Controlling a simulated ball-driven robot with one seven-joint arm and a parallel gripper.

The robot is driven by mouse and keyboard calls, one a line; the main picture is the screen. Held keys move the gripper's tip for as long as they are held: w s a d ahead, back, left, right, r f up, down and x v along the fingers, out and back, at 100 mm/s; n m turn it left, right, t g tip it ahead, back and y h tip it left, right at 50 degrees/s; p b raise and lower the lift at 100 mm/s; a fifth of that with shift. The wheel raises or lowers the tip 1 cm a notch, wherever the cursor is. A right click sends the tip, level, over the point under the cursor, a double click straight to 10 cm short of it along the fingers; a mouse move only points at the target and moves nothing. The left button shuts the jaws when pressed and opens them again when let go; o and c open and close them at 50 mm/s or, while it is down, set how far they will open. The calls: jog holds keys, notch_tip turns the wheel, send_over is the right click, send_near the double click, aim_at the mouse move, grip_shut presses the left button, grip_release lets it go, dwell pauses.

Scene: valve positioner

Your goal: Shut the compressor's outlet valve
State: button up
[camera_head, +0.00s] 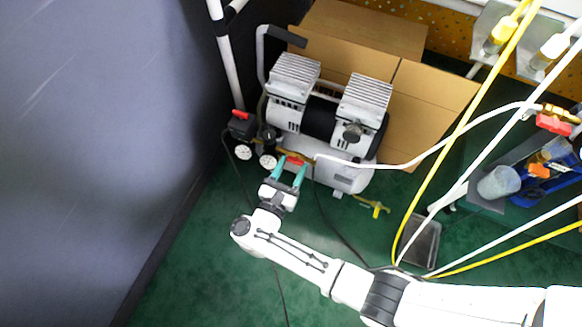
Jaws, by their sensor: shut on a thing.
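The compressor (318,118), with a silver tank and two ribbed grey heads, stands on the green floor in the upper middle. A small red valve handle (294,160) sits on brass fittings at the tank's front, where a white hose joins. My gripper (289,170) reaches up from below, its teal fingers on this handle and shut on it. The fingers partly hide the handle, so its exact angle is hard to tell. Another red part (240,114) sits at the compressor's left above the round gauges (256,157).
A cardboard box (420,105) stands behind the compressor. A dark blue-grey panel (95,130) fills the left. White and yellow hoses (440,165) cross the right side. A yellow fitting (373,206) hangs below the tank. A grey bin with tools (520,175) is at right.

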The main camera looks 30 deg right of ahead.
jog(key=shift+c, duration=1.1)
jog(key=n+t+y+p, duration=0.1)
jog(key=n, duration=0.2)
jog(key=n+t+y+p, duration=0.1)
jog(key=n+p, duration=0.1)
jog(key=n, duration=0.1)
jog(key=shift+s+d+r, duration=0.2)
jog(key=n+y+p, duration=0.1)
jog(key=n+p, duration=0.1)
jog(key=n, duration=0.1)
jog(key=n+t+y+p, duration=0.1)
jog(key=n+y+p, duration=0.1)
jog(key=shift+s+d+r+n, duration=0.15)
jog(key=shift+r+n, duration=0.05)
jog(key=shift+n, duration=0.2)
jog(key=n+y+p, duration=0.1)
jog(key=n+p, duration=0.1)
jog(key=n+y+p, duration=0.1)
jog(key=n+p, duration=0.1)
jog(key=p, duration=0.1)
jog(key=n+y+p, duration=0.1)
jog(key=n+p, duration=0.1)
jog(key=shift+d+r+n+g, duration=0.1)
jog(key=shift+r+n+g, duration=0.15)
jog(key=shift+n+g, duration=0.15)
jog(key=n+y+p, duration=0.1)
jog(key=n+p, duration=0.1)
jog(key=p, duration=0.1)
jog(key=shift+f+n+g, duration=0.15)
jog(key=shift+n+g, duration=0.15)
